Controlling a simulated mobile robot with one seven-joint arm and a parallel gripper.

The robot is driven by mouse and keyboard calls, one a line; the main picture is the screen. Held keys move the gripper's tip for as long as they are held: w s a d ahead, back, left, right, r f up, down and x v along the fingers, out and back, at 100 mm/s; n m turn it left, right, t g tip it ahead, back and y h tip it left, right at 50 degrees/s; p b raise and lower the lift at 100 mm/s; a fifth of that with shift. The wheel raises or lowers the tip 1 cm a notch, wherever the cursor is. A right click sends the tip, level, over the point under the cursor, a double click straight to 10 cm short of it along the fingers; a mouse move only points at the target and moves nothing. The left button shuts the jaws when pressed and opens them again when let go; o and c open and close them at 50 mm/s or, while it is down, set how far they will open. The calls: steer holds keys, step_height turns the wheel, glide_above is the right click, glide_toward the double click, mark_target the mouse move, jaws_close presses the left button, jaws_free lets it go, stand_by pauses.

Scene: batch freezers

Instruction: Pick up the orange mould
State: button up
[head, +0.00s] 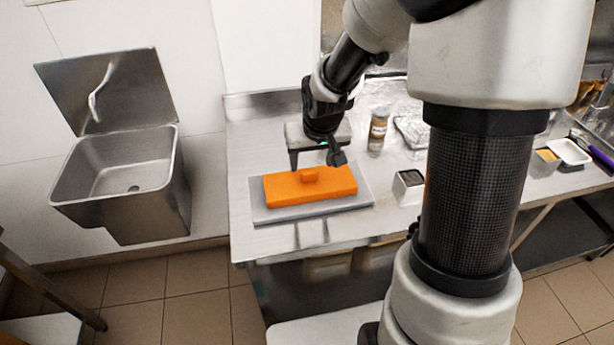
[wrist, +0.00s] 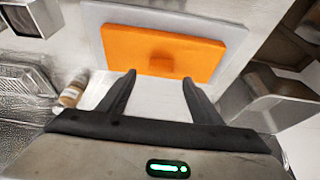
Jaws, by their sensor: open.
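The orange mould (head: 282,191) is a flat rectangular block with a small raised knob (head: 309,175) on top. It lies on a grey tray (head: 262,215) on the steel table. In the wrist view the mould (wrist: 205,52) lies just ahead of the fingertips, with its knob (wrist: 160,64) roughly between their lines. My gripper (head: 316,160) is open and empty, pointing down above the far side of the mould. In the wrist view both fingers of my gripper (wrist: 158,82) are spread apart. I cannot tell its exact height above the mould.
A jar with a brown label (head: 377,132) stands right of my gripper; it also shows in the wrist view (wrist: 72,94). A small metal container (head: 408,187) stands right of the tray. A steel sink (head: 125,180) hangs on the wall at left. The table's front strip is clear.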

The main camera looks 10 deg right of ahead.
mark_target(310, 172)
steer(key=x, duration=0.4)
steer(key=shift+f, duration=0.4)
steer(key=c, duration=1.2)
steer(key=shift+o, duration=0.2)
step_height(310, 172, up, 10)
